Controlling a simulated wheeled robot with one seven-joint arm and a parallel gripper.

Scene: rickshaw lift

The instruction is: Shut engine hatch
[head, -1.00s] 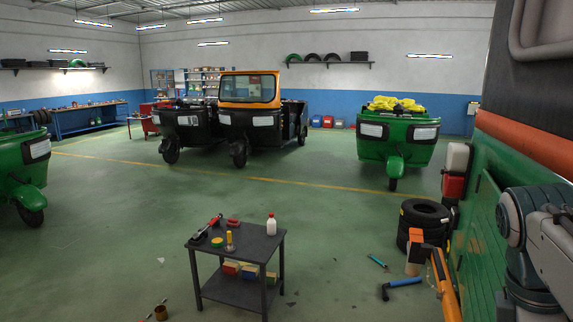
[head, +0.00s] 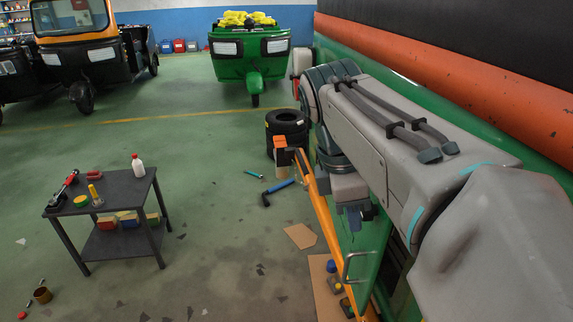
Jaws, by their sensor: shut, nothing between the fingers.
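The engine hatch (head: 371,250) is a green panel low on the side of the green rickshaw, with a metal bar handle (head: 349,268) on it. It stands swung out from the body, and a dark gap (head: 394,274) shows to its right. My gripper (head: 356,222) is in front of the panel's upper part, above the handle. Its dark fingers are shut with nothing between them. I cannot tell whether they touch the panel. My arm hides much of the rickshaw's side and part of the hatch.
A long orange bar (head: 322,212) stands slanting just left of the hatch. A dark side table (head: 125,190) with tools stands left.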

